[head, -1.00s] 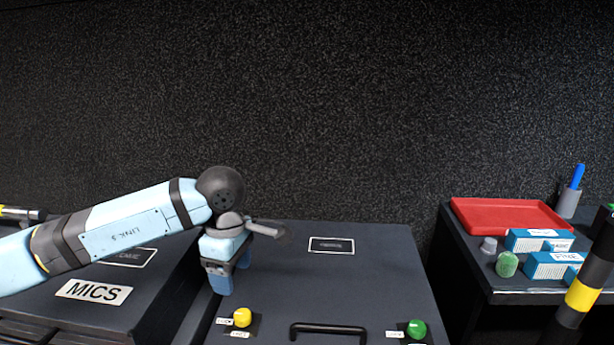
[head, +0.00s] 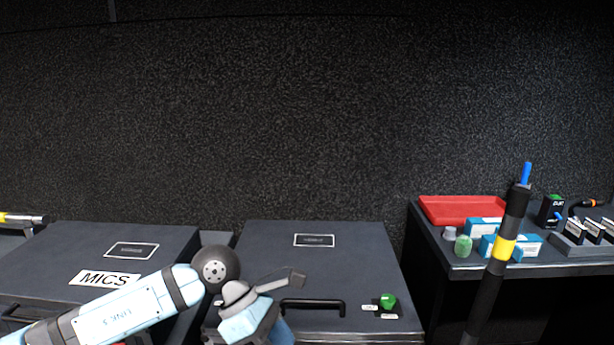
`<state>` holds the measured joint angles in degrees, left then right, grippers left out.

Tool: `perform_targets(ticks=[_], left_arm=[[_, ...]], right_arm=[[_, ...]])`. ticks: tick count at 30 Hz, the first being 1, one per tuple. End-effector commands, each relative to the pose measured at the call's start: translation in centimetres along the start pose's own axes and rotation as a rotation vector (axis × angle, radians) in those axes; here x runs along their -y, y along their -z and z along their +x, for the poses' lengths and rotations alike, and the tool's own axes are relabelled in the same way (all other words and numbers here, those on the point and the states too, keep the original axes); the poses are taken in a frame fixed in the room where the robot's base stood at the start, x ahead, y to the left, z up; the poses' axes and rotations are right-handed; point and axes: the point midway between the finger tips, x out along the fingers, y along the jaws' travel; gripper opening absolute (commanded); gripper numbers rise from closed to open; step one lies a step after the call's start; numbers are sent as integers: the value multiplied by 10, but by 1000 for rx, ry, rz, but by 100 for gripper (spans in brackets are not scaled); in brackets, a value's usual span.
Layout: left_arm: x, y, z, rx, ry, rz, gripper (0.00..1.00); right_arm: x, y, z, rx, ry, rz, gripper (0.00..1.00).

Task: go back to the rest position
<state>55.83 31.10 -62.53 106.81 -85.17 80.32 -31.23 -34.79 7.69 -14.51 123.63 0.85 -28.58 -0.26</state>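My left arm comes in from the lower left, its light-blue links bent at a dark round joint. My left gripper (head: 258,325) hangs low in front of the middle dark case (head: 350,262), near the left end of its black handle (head: 318,303). Its lower part is cut off by the bottom edge of the picture, so I cannot tell whether its fingers are apart or hold anything. My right gripper is not in view.
A case labelled MICS (head: 165,235) stands at left. A green knob (head: 388,300) sits on the middle case. The right table (head: 455,268) bears a red tray (head: 460,209), blue-and-white boxes (head: 497,246) and a dark rack (head: 585,245). A black pole with a yellow band (head: 490,285) stands before it.

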Motion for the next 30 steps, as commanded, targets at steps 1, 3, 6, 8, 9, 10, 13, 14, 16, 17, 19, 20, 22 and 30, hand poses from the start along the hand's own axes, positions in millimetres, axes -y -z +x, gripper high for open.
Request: perform_targets(ticks=[1,3,6,8,9,10,13,14,16,17,19,20,22,30], left_arm=[[12,-12,16,113,48,-35,66],[26,-33,32,296,114,-104,66],[44,-61,41,573,216,-244,66],[51,-74,41,736,278,-344,66],[54,-80,38,842,318,-416,66],[55,-83,36,921,348,-475,66],[53,-85,25,1172,448,-685,66],[51,-83,22,1245,478,-754,66],[45,-71,15,1408,544,-923,66],[42,-64,13,1475,573,-999,66],[33,-43,10,1626,636,-1184,66],[30,-31,11,1688,662,-1268,66],[24,-1,16,1824,722,-1467,66],[39,134,74,-2019,-820,2061,66]], right_arm=[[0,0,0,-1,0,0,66],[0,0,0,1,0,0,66],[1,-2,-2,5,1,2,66],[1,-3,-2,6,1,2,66],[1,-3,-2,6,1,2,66],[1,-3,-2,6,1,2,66],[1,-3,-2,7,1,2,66],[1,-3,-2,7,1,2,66],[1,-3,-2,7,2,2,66],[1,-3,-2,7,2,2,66],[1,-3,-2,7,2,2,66],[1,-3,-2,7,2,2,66],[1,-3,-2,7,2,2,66],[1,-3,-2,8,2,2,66]])
